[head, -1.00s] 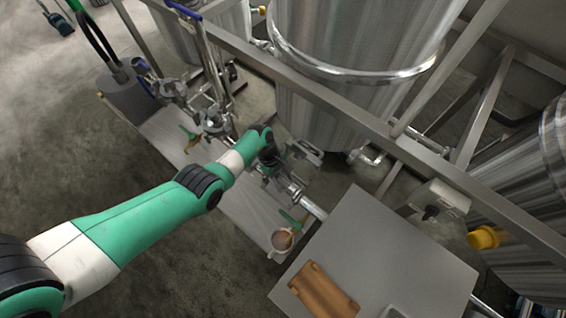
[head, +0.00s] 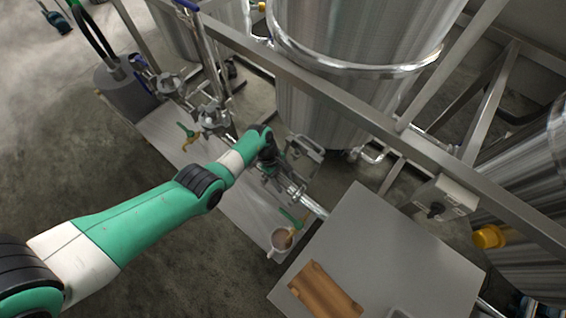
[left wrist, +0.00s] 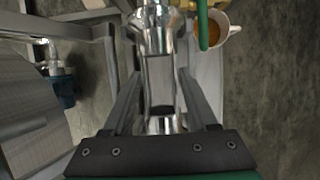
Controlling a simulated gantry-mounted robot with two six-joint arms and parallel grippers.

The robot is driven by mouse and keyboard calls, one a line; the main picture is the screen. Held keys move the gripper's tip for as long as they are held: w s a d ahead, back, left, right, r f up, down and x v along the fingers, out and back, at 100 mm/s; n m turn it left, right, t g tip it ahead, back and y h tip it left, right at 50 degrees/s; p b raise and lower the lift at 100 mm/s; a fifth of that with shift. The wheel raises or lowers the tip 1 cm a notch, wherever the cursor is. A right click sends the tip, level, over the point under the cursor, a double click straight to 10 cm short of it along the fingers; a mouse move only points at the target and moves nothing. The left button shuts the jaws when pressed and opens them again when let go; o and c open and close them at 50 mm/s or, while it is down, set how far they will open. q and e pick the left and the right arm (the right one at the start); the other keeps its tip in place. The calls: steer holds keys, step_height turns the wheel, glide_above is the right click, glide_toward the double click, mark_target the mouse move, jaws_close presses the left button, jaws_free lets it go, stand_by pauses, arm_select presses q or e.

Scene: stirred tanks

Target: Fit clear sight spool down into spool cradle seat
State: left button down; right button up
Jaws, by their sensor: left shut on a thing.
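My left gripper (left wrist: 160,82) is shut on the clear sight spool (left wrist: 161,90), a see-through tube with shiny metal ends lying between its two long fingers in the left wrist view. In the head view, my left gripper (head: 278,178) is low on the pipe line in front of the large tank, and its wrist hides most of the spool. The spool lines up roughly with the steel pipe (head: 312,206) running to the lower right. The cradle seat cannot be made out clearly, and I cannot tell whether the spool rests in it. My right gripper is out of view.
A green-handled valve (head: 291,217) is just beyond the spool's end, with a white cup (head: 270,254) of brown liquid beside it. A grey table (head: 385,235) with a brown board (head: 325,291) stands at the right. Frame rails cross close behind the gripper.

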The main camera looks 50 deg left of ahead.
arm_select(q)
steer(key=shift+f+b, duration=0.4)
steer(key=shift+f, duration=0.05)
steer(key=shift+c, duration=0.5)
jaws_free()
steer(key=p+v, duration=0.6)
steer(key=v, duration=0.5)
steer(key=shift+p, duration=0.35)
steer(key=shift+a+r, duration=0.2)
steer(key=shift+r, duration=0.15)
